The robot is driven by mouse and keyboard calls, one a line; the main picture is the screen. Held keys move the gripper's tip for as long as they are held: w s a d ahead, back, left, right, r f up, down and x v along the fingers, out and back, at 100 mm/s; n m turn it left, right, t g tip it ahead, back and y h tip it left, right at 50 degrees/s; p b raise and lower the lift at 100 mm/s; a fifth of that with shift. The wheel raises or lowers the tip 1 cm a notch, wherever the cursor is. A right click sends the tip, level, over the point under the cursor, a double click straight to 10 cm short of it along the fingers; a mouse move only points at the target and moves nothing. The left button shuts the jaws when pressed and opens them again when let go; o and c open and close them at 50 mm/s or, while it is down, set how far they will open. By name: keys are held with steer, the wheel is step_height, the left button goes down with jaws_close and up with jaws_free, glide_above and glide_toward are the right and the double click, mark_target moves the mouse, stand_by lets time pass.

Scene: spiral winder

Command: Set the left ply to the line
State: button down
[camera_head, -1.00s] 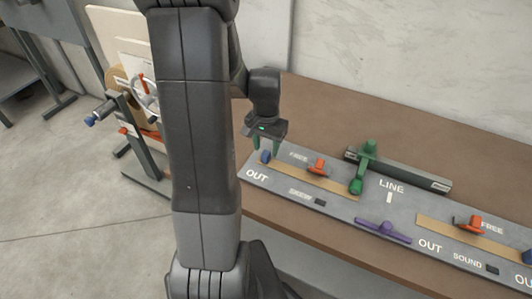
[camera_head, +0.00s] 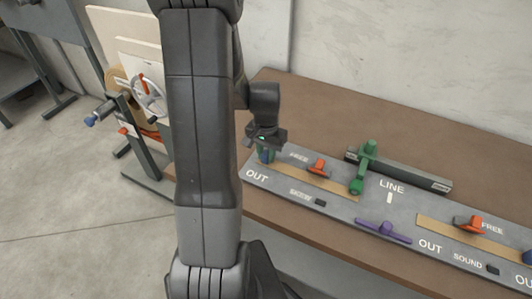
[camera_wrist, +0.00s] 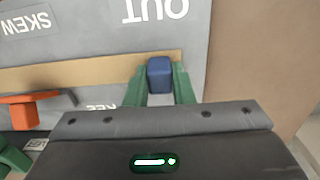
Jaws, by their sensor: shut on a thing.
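My gripper (camera_head: 266,156) is down at the left end of the grey board, beside the OUT label. In the wrist view its green fingers (camera_wrist: 160,86) stand on either side of a blue block (camera_wrist: 160,72) and are shut on it. The block sits at the outer end of the left tan ply strip (camera_wrist: 70,75). In the head view the left ply (camera_head: 335,186) runs toward the LINE label (camera_head: 391,186) and its white mark (camera_head: 389,198). The left orange clamp (camera_head: 318,168) sits on this strip, beside the word FREE.
A green handle (camera_head: 357,185) with a dark bar (camera_head: 420,177) stands near the middle. A purple handle (camera_head: 384,230) lies at the front edge. The right strip (camera_head: 438,228) has its own orange clamp (camera_head: 468,223). Bare brown tabletop (camera_head: 330,110) lies behind.

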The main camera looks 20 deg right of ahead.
mark_target(292, 171)
steer(key=s+d, duration=0.2)
steer(key=s, duration=0.1)
steer(key=s+d+b, duration=0.1)
steer(key=s+d, duration=0.2)
steer(key=shift+s+d, duration=0.1)
steer(key=shift+d, duration=0.1)
steer(key=c, duration=1.5)
jaws_free()
steer(key=shift+o, duration=1.3)
steer(key=shift+s+d, duration=0.15)
steer(key=shift+s, duration=0.05)
steer(key=shift+w+r, duration=0.1)
steer(key=shift+r, duration=0.45)
step_height(292, 171, up, 13)
steer(key=shift+p, duration=0.35)
